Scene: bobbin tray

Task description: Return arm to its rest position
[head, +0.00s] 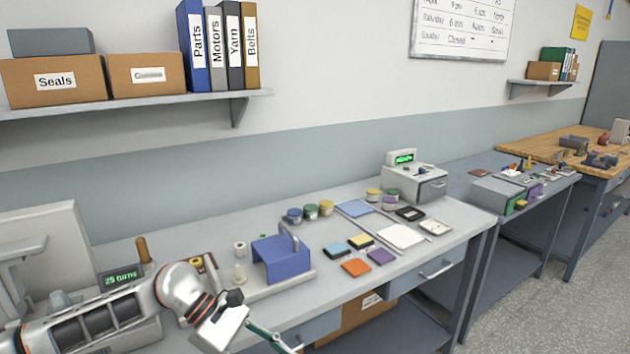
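My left arm comes in from the lower left, and my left gripper (262,335) hangs low at the front edge of the workbench (345,300). Its fingertips are cut off or too small to tell whether they are open or shut. No held thing can be made out. A blue holder with a grey handle (282,258) stands on a pale tray (300,280) to the upper right of the gripper. A small white spool (240,249) stands behind the tray and a pale peg-like piece (239,273) stands left of the blue holder. My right gripper is not in view.
A machine with a "25 turns" display (119,277) stands at the left, partly behind my arm. Coloured pads, including an orange one (356,267), and several jars (310,211) lie right of the tray. A grey device (415,180) stands at the back right.

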